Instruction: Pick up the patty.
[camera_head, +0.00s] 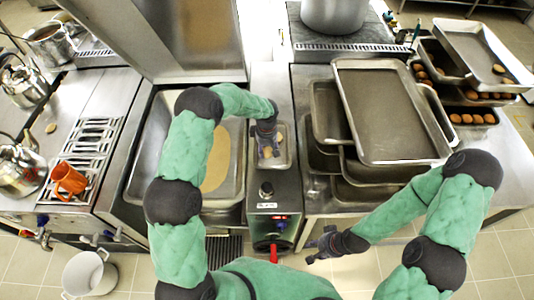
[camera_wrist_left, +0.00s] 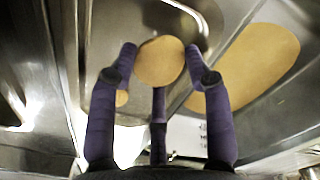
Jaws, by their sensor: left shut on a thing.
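A round tan patty (camera_wrist_left: 159,61) sits between the fingertips of my left gripper (camera_wrist_left: 159,68) in the left wrist view, and the gripper is shut on it. In the head view my left gripper (camera_head: 268,147) is over a small metal tray (camera_head: 288,160) between the large basin and the stacked pans. Part of another tan round piece (camera_wrist_left: 122,97) shows behind a finger in the wrist view. My right gripper (camera_head: 322,246) hangs low at the front of the right counter, with its fingers apart and nothing visible in them.
A large basin (camera_head: 238,188) holding a broad tan oval (camera_head: 217,160) lies left of the small tray. Stacked metal pans (camera_head: 390,110) fill the right counter. An orange mug (camera_head: 68,180) is far left.

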